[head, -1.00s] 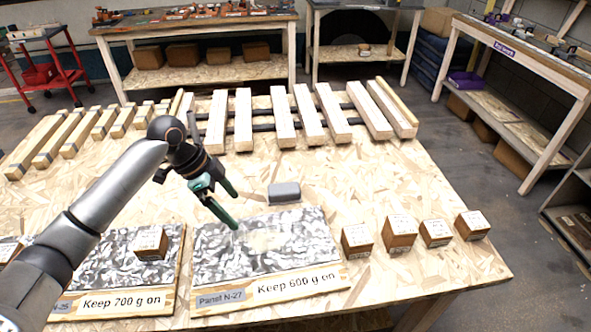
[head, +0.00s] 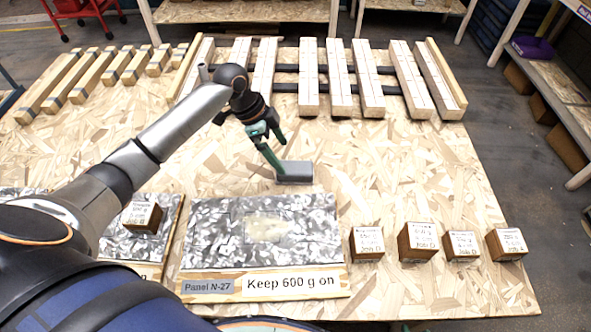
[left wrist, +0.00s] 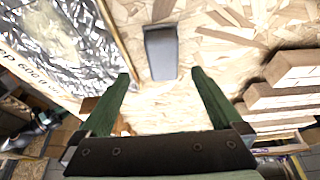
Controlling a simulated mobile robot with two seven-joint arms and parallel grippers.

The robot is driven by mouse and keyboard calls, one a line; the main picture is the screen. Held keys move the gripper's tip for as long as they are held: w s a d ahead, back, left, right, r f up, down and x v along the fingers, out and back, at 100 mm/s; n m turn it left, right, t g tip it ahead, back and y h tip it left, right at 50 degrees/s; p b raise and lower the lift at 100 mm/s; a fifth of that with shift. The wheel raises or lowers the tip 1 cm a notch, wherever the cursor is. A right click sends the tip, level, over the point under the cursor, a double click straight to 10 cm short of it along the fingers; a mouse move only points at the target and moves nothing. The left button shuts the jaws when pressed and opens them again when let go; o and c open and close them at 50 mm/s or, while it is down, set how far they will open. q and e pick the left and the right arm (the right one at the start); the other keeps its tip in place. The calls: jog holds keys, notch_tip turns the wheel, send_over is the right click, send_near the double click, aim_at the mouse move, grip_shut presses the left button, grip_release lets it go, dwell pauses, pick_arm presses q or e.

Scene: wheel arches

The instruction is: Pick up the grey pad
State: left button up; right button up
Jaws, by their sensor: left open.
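The grey pad (head: 294,171) is a small dark grey block lying on the chipboard table, just behind the panel marked Keep 600 g on. My left gripper (head: 278,158) is open with green fingers, just above and beside the pad's left end in the head view. In the left wrist view the pad (left wrist: 161,53) lies ahead of the fingertips, roughly centred between the two open fingers (left wrist: 160,80). Nothing is held between them. My right gripper is not in view.
Panel N-27 (head: 215,232) lies in front of the pad, with a pale patch on it. Several labelled wooden blocks (head: 367,243) stand to its right. Pale wooden bars (head: 309,80) lie behind. Bare table (head: 400,175) is clear right of the pad.

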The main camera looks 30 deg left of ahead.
aim_at(294, 167)
pick_arm(q)
jog(key=x, duration=0.5)
jog(key=shift+w+d+f, duration=0.25)
jog(key=shift+w+d, duration=0.1)
jog(key=shift+w, duration=0.05)
jog(key=shift+d+f, duration=0.1)
jog(key=shift+f, duration=0.15)
jog(key=shift+f, duration=0.25)
jog(key=c, duration=1.5)
